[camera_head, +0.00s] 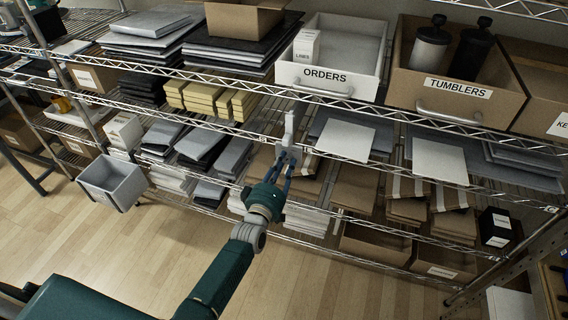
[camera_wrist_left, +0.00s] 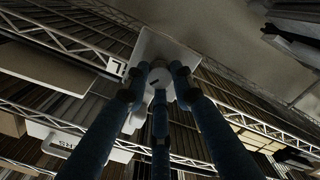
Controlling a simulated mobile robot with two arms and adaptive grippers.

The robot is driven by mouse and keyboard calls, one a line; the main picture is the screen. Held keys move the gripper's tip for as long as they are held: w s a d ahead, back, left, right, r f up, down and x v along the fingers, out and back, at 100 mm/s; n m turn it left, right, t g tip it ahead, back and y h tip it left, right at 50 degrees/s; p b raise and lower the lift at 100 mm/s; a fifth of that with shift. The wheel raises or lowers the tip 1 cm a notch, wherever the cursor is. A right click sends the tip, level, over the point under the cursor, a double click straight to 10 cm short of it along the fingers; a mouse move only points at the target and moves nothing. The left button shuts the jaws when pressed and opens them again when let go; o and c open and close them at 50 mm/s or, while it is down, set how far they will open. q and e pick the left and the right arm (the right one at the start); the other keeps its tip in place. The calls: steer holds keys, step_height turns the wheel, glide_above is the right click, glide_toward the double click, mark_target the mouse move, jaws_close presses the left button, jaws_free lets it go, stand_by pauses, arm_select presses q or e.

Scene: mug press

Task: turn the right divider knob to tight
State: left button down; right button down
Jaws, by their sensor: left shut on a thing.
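A light grey divider (camera_head: 290,128) stands upright at the front edge of the middle wire shelf, below the ORDERS bin. It also shows as a pale plate in the left wrist view (camera_wrist_left: 157,45). A round pale knob (camera_wrist_left: 159,77) with a small dark mark sits on its front. My left gripper (camera_head: 285,162) reaches up to the divider from below. In the left wrist view its blue fingers (camera_wrist_left: 159,88) close around the knob. The knob's tight or loose setting cannot be read. My right gripper is not in view.
The white ORDERS bin (camera_head: 327,79) and the brown TUMBLERS bin (camera_head: 458,95) stand on the shelf above. Yellow stacks (camera_head: 205,100) lie left of the divider, white sheets (camera_head: 345,140) right. A grey bin (camera_head: 112,183) hangs at left. Wooden floor (camera_head: 130,250) is open in front.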

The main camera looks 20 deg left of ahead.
arm_select(q)
steer(key=shift+f+m, duration=0.1)
steer(key=shift+m, duration=0.3)
steer(key=c, duration=1.5)
jaws_free()
steer(key=shift+o, duration=0.2)
steer(key=s, duration=1.2)
steer(key=shift+a, duration=0.15)
